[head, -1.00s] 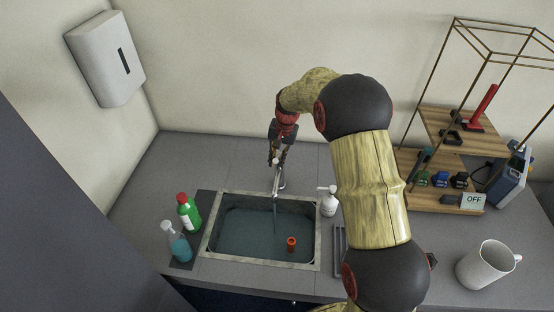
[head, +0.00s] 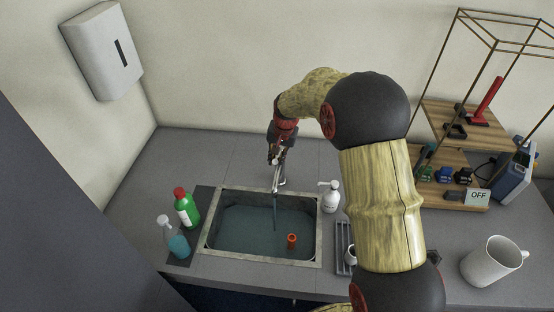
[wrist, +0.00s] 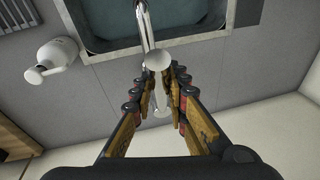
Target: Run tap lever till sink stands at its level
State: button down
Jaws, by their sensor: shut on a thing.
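The sink (head: 212,236) is set in the grey counter and holds bluish water. An orange-red tube (head: 292,240) stands in the water near its front right. The silver tap (head: 276,178) rises behind the sink, and a thin stream runs from its spout into the water. My gripper (head: 277,152) is at the top of the tap, shut on the tap lever. In the wrist view the gripper (wrist: 160,82) has its fingers on both sides of the tap's round-ended lever (wrist: 158,60). The contact itself is partly hidden.
A white soap pump (head: 330,197) stands right of the sink. Green (head: 187,208) and blue (head: 174,238) bottles stand to the left. My arm crosses the right side.

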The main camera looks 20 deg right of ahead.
jog(key=shift+s+a+f+t+h+b, duration=0.1)
jog(key=shift+s+f+t+h+b, duration=0.2)
jog(key=shift+f+t+b, duration=0.7)
jog(key=shift+s+a+f+t+h+b, duration=0.1)
jog(key=shift+s+f+t+h+b, duration=0.15)
jog(key=shift+b, duration=1.4)
jog(key=c, duration=1.8)
grip_release()
jog(key=shift+o, duration=0.4)
jog(key=v, duration=1.2)
